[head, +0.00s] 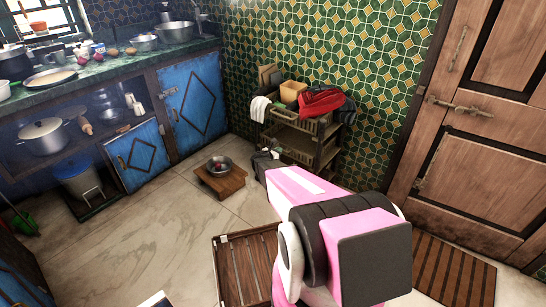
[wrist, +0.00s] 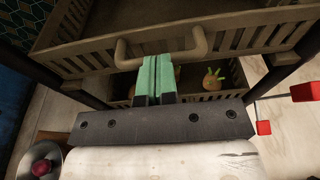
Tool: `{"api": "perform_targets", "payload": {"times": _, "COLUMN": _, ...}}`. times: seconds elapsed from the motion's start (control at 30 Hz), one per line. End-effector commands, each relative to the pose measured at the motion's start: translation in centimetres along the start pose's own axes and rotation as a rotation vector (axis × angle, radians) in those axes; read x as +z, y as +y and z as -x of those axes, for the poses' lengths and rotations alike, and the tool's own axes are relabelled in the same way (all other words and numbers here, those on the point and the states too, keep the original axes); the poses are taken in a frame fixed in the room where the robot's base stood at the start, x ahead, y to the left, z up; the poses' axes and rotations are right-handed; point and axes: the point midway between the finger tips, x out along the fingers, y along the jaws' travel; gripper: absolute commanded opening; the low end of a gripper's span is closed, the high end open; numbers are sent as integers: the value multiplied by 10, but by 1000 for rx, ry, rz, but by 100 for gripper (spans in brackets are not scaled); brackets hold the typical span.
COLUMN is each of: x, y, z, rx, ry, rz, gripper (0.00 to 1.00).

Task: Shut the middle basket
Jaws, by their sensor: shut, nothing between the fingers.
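The basket rack stands against the green tiled wall in the head view, with its middle basket (head: 294,146) below the full top one. In the wrist view a slatted wooden basket (wrist: 82,48) with a curved handle (wrist: 190,53) lies ahead; it looks like the middle one. My gripper (wrist: 155,60) is shut and empty, its green fingertips at the handle. I cannot tell whether they touch it.
A lower basket holding an onion (wrist: 212,82) shows beneath. A low wooden stool (head: 221,182) with a metal bowl (head: 219,164) stands left of the rack. A slatted wooden crate (head: 246,266) is on the near floor.

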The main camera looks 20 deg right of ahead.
Motion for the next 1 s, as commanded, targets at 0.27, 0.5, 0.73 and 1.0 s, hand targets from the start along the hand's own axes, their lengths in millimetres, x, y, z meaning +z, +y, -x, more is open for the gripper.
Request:
{"api": "perform_targets", "payload": {"times": 0.27, "x": 2, "y": 1, "z": -9, "rx": -1, "ry": -1, "rz": -1, "gripper": 0}}
{"api": "perform_targets", "payload": {"times": 0.5, "x": 2, "y": 1, "z": -11, "rx": -3, "ry": -4, "rz": -1, "gripper": 0}}
{"api": "perform_targets", "payload": {"times": 0.73, "x": 4, "y": 0, "z": 4, "rx": -3, "ry": -4, "rz": -1, "gripper": 0}}
{"api": "perform_targets", "payload": {"times": 1.0, "x": 4, "y": -1, "z": 58, "rx": 1, "ry": 1, "rz": 0, "gripper": 0}}
